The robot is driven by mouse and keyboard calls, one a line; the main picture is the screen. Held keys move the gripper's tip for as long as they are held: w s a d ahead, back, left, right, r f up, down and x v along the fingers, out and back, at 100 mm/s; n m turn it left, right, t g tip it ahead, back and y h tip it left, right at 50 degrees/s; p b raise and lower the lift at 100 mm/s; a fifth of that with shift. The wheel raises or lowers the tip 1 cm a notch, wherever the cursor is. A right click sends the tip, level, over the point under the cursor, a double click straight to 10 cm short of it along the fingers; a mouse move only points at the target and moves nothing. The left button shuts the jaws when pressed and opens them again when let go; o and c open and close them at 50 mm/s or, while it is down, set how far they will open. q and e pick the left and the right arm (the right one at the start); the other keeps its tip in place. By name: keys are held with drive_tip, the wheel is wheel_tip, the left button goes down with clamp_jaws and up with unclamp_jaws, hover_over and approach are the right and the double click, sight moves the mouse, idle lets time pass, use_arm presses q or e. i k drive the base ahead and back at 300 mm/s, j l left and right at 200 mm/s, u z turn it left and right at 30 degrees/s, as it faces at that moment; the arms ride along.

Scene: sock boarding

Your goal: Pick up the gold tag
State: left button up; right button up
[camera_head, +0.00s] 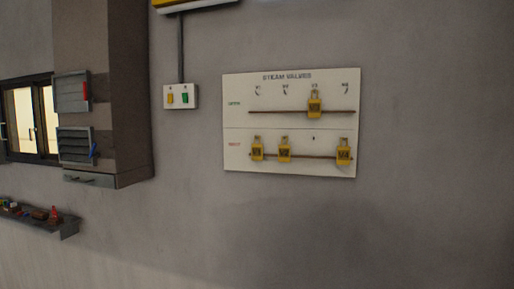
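Several gold-yellow tags hang on a white board (290,90) headed "STEAM VALVES" on the wall. One gold tag (315,107) hangs alone on the upper rail (280,112). On the lower rail (316,156) hang a tag at the left (257,152), a tag beside it (285,152) and a tag at the right end (344,153). Their lettering is too small to read surely, so I cannot tell which one the task means. Neither of my grippers is in view.
A switch plate (180,97) with a yellow and a green switch is left of the board. A column with wall boxes (74,145) juts out further left. A narrow shelf (68,227) holds small items at lower left. The wall below the board is bare.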

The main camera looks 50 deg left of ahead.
sight(256, 149)
drive_tip(key=u, duration=1.5)
